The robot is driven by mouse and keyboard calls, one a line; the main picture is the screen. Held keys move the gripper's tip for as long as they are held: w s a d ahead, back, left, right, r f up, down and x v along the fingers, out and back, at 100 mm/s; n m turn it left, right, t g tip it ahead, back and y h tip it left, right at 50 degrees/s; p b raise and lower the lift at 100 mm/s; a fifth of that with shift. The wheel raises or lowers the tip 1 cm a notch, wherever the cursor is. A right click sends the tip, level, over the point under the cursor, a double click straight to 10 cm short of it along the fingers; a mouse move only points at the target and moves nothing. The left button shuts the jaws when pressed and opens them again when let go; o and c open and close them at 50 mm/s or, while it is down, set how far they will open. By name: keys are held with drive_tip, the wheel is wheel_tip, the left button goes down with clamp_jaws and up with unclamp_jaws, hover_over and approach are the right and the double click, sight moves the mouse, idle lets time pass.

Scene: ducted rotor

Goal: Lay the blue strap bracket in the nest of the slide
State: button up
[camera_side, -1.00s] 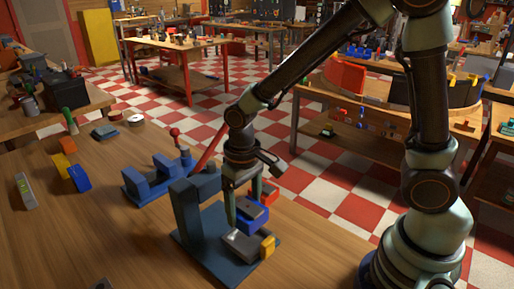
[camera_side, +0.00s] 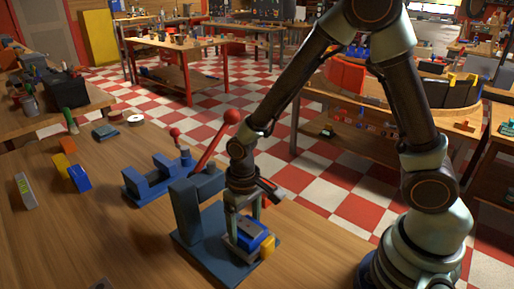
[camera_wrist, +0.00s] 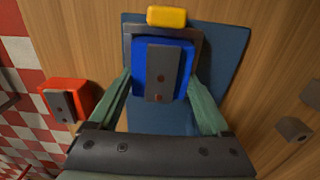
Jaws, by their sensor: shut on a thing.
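The blue strap bracket (camera_side: 241,243), a blue block with a grey strap on its face, is between the fingers of my gripper (camera_side: 244,228), which is shut on it. In the wrist view the bracket (camera_wrist: 146,58) sits between the two green fingers of my gripper (camera_wrist: 160,80). The slide (camera_wrist: 201,42) shows as a grey plate around and behind the bracket, with a yellow end block (camera_wrist: 166,16); the yellow block also shows in the side view (camera_side: 267,247). The bracket covers most of the nest. I cannot tell whether it touches the nest floor.
A blue-grey fixture with an upright post (camera_side: 186,212) stands left of my gripper, with a red-knobbed lever (camera_side: 231,117) behind. A red bracket (camera_wrist: 68,98) lies left in the wrist view. A blue clamp fixture (camera_side: 158,178) stands farther left. The front-left bench is mostly clear.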

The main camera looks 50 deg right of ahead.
sight(245, 224)
drive_tip(key=o, duration=1.3)
drive_tip(key=shift+f, duration=0.1)
drive_tip(key=shift+o, duration=0.8)
drive_tip(key=shift+s+f, duration=0.1)
drive_tip(key=shift+s, duration=0.05)
drive_tip(key=shift+d, duration=0.1)
wheel_tip(245, 224, up, 13)
drive_tip(key=s+d+r+t, duration=0.4)
drive_tip(key=d+r+t, duration=0.1)
drive_tip(key=d+r, duration=0.4)
drive_tip(key=shift+s+d+t, duration=0.15)
drive_tip(key=shift+d+t, duration=0.15)
drive_tip(key=shift+d, duration=0.1)
